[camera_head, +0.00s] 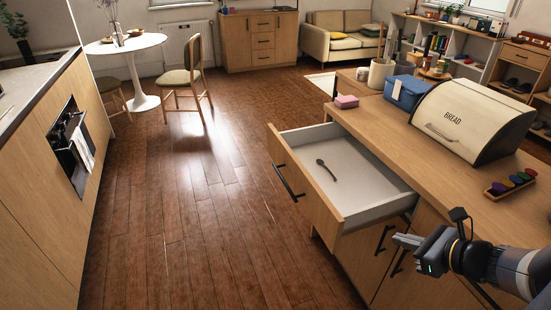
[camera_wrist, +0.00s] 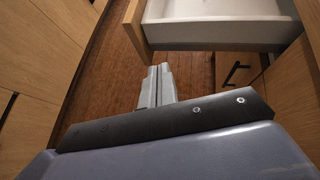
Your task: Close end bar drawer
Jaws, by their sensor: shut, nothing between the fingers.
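The end bar drawer (camera_head: 300,193) is pulled well out of the wooden bar counter in the head view, with its white inside showing and a dark bar handle (camera_head: 288,182) on its front. A dark spoon (camera_head: 326,170) lies inside it. My gripper (camera_head: 398,240) is to the right of the drawer front, near the near side of the drawer, shut and empty. In the wrist view the fingers (camera_wrist: 156,88) are together, apart from the drawer (camera_wrist: 215,34), which shows beyond them at the top.
A cream bread box (camera_head: 460,115), a blue box (camera_head: 406,93) and a pink block (camera_head: 346,101) stand on the counter top (camera_head: 400,135). Closed cabinet doors (camera_head: 365,255) with dark handles are below. The wooden floor (camera_head: 200,220) left of the drawer is clear.

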